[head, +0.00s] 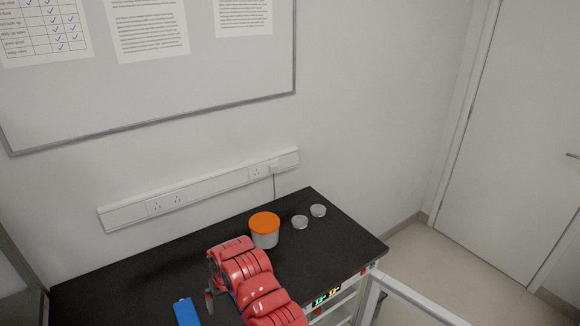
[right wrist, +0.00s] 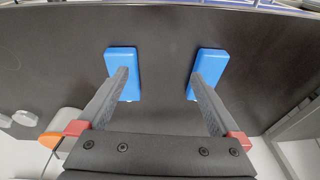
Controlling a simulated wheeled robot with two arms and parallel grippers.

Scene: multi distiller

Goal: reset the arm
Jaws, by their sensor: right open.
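My right arm (head: 258,285) is red and reaches over the black bench top from the bottom of the head view. Its gripper (head: 210,305) is partly hidden by the arm there, with one blue fingertip showing. In the right wrist view the right gripper (right wrist: 165,75) is open, its two blue fingertips wide apart. Nothing is between them; only the dark bench surface shows behind. My left arm and gripper are not in view.
A white tub with an orange lid (head: 264,229) stands on the black bench (head: 130,278) just beyond my right arm. A socket strip (head: 200,188) runs along the wall. The bench's left part is clear.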

